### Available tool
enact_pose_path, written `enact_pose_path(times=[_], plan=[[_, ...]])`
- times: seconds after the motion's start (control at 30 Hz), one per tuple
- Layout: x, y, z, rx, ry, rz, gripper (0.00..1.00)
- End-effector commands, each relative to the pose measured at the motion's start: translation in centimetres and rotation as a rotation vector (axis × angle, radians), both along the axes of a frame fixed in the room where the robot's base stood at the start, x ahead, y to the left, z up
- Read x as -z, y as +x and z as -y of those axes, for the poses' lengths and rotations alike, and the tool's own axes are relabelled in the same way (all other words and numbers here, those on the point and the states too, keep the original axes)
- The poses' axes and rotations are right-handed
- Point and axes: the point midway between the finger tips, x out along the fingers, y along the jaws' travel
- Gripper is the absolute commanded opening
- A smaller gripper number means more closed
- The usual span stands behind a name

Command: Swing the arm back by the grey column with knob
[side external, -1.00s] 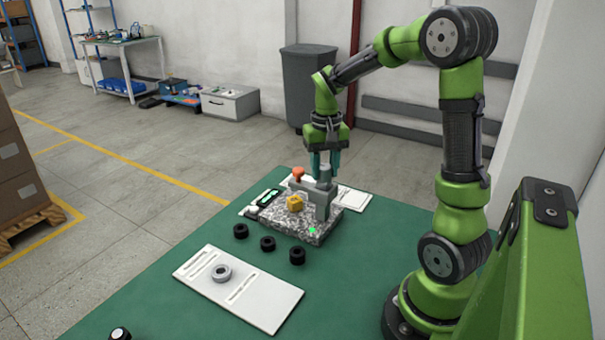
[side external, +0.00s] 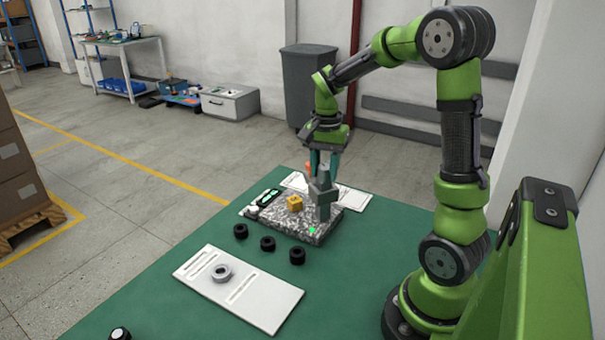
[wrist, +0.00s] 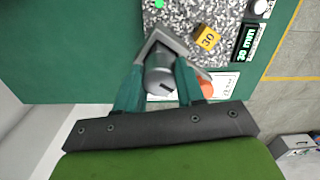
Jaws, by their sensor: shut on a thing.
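The grey column with knob (side external: 322,203) stands upright at the right end of the speckled block. Its grey arm looks short and turned in the side view, partly hidden by my fingers. My gripper (side external: 323,172) points down over it, with its teal fingers shut on the knob. In the wrist view my gripper (wrist: 158,85) has one finger on each side of the round grey knob (wrist: 158,75), and the angled grey arm (wrist: 168,42) shows just beyond it. An orange part (wrist: 207,88) sits beside the right finger, partly hidden.
The speckled block (side external: 290,226) carries a yellow cube (side external: 295,203) and a green light. Black rings (side external: 268,243) lie in front. The green table (side external: 140,290) is clear at left.

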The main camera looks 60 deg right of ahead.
Motion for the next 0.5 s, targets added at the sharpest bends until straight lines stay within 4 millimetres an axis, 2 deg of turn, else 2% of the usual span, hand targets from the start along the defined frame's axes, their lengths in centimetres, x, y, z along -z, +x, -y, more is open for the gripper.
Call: enact_pose_path(times=[0.5], plan=[[-0.16,0.03,0.00,0.490,-0.001,0.002,0.00]])
